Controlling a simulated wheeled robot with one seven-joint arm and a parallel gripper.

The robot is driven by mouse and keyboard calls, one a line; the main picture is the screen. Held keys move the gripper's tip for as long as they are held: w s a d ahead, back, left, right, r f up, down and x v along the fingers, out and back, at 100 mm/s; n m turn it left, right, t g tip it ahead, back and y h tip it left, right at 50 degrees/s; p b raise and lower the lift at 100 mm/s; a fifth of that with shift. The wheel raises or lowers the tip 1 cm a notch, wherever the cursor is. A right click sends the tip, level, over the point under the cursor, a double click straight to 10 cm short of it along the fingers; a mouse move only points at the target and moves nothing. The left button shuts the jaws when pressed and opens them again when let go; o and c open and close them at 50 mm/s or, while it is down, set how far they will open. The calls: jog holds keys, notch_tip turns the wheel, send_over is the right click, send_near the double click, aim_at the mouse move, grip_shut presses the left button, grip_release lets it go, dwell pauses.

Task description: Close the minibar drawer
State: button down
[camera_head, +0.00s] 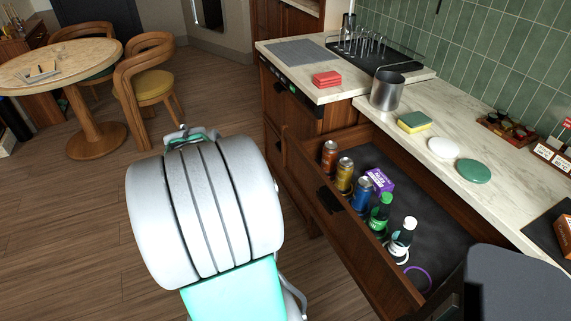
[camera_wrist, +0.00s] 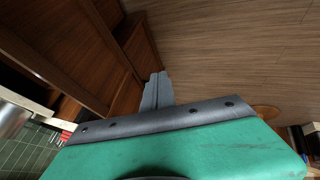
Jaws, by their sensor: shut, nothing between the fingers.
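The minibar drawer (camera_head: 368,252) stands pulled far out from the cabinet under the counter in the head view. Its front has a dark handle (camera_head: 330,199). Inside stand several cans (camera_head: 344,176) and bottles (camera_head: 381,212), with a purple box (camera_head: 379,180) and a purple ring (camera_head: 418,279). My gripper (camera_wrist: 157,90) shows in the wrist view with its grey fingers together and empty. Dark wooden fronts (camera_wrist: 60,45) lie to its left there; I cannot tell contact. In the head view my thick arm links, left of the drawer, hide the fingers.
The marble counter (camera_head: 456,127) above the drawer holds a metal pot (camera_head: 387,92), a sponge (camera_head: 414,122) and round white and green items. A round table (camera_head: 65,62) and wooden chairs stand at the far left. The wooden floor (camera_head: 60,230) at left is clear.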

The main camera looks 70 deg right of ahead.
jog(key=s+d+m+g+h, duration=0.1)
jog(key=s+d, duration=0.5)
jog(key=d, duration=0.1)
send_near(293, 173)
notch_tip(293, 173, down, 3)
jog(key=w, duration=0.3)
jog(key=s+d, duration=0.2)
jog(key=shift+s+d+f, duration=0.4)
